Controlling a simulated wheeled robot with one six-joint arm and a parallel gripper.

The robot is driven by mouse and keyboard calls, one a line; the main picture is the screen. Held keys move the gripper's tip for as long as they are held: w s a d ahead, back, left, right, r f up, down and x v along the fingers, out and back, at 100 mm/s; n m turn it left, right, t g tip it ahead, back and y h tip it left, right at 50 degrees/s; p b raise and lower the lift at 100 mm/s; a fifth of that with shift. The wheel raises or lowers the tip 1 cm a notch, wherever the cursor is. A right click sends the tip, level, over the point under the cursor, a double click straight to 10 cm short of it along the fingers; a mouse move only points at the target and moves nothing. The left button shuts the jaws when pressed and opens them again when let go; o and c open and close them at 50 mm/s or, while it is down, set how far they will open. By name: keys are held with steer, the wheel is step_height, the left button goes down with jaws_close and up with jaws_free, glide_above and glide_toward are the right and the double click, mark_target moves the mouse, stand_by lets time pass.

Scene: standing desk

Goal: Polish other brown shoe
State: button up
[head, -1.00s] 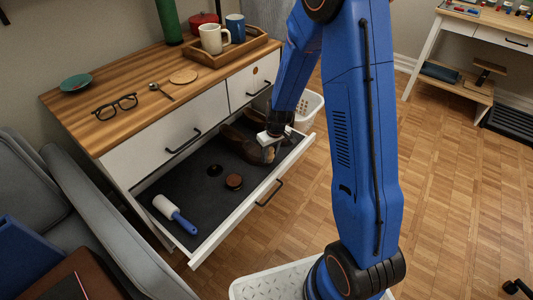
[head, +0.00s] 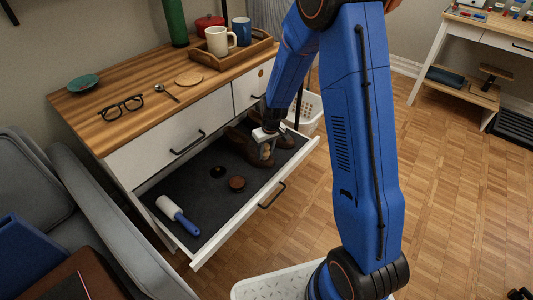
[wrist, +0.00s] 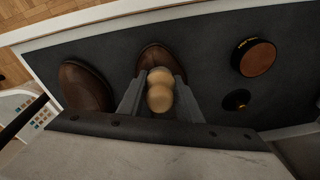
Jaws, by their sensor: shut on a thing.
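Two brown shoes lie in the open drawer. The left one in the head view (head: 238,138) is under my gripper (head: 266,147), and the other (head: 286,140) is to its right. In the wrist view, my gripper (wrist: 158,95) is shut on a tan, rounded wooden knob (wrist: 159,92), likely a brush handle. It is over the toe of one shoe (wrist: 155,55). Whatever is below the knob is hidden, so contact with the shoe cannot be told. The other shoe (wrist: 85,87) lies to the left there.
A round brown-topped tin (head: 237,184) and a small dark disc (head: 217,171) lie in the drawer. A white roller with a blue handle (head: 178,214) lies at its left end. The drawer's front wall (head: 250,208) and the cabinet (head: 160,150) bound the space.

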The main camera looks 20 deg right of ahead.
mark_target(266, 145)
steer(key=shift+r, duration=0.1)
steer(key=shift+s+d+r, duration=0.1)
steer(key=shift+r, duration=0.85)
steer(key=shift+s+d+r, duration=0.1)
steer(key=shift+s+r, duration=0.05)
steer(key=shift+r, duration=0.85)
steer(key=shift+s+d+r, duration=0.1)
steer(key=shift+r, duration=0.85)
steer(key=shift+s+d+r, duration=0.1)
steer(key=shift+r, duration=0.65)
steer(key=shift+s+d+r, duration=0.1)
steer(key=shift+r, duration=0.65)
steer(key=shift+a, duration=0.1)
